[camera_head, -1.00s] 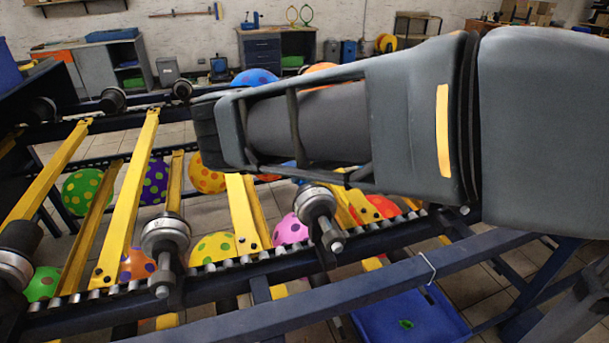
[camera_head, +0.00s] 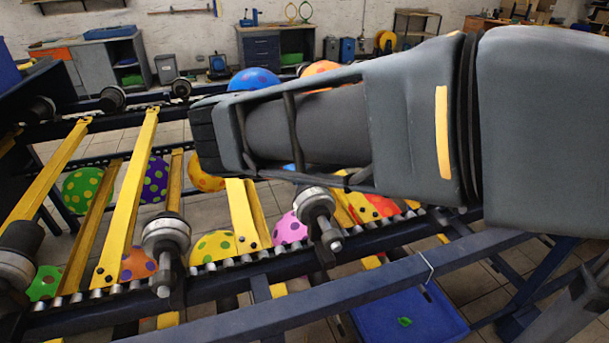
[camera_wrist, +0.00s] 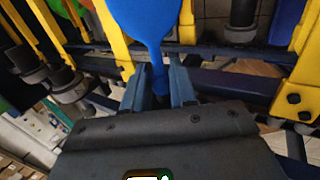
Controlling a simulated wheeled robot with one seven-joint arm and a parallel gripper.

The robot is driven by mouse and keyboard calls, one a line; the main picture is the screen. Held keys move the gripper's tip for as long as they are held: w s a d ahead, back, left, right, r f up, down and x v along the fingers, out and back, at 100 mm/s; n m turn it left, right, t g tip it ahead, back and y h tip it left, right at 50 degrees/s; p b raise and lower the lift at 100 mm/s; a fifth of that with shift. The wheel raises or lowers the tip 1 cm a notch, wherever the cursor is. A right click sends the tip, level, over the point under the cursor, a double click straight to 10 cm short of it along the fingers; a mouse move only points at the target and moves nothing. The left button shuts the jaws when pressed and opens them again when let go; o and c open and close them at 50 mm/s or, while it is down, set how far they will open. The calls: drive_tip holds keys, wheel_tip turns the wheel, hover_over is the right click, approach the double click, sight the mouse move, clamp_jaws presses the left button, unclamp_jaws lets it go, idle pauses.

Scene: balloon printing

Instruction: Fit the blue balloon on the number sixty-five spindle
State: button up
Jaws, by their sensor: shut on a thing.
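A blue balloon (camera_wrist: 148,18) hangs beyond my gripper in the wrist view, its body cut off by the top edge. Its narrow neck (camera_wrist: 158,78) runs down between the two fingers of my gripper (camera_wrist: 160,88), which is shut on it. In the head view my arm hides the gripper and the held neck. Several spindles stand on the rack, including one at the left (camera_head: 165,240) and one nearer the middle (camera_head: 316,212). No number is legible, so I cannot tell which is number sixty-five. In the wrist view, a spindle (camera_wrist: 64,85) is left of my gripper, apart from the balloon.
Yellow bars (camera_head: 128,200) cross the dark blue rack rails (camera_head: 250,285). Several spotted balloons, such as a green one (camera_head: 82,190), show below and behind the bars. A blue tray (camera_head: 390,325) lies below at the front.

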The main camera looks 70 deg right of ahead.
drive_tip(key=o, duration=0.9)
drive_tip(key=p+v, duration=0.2)
drive_tip(key=v, duration=0.7)
drive_tip(key=shift+p, duration=0.3)
drive_tip(key=shift+a, duration=0.1)
idle(0.5)
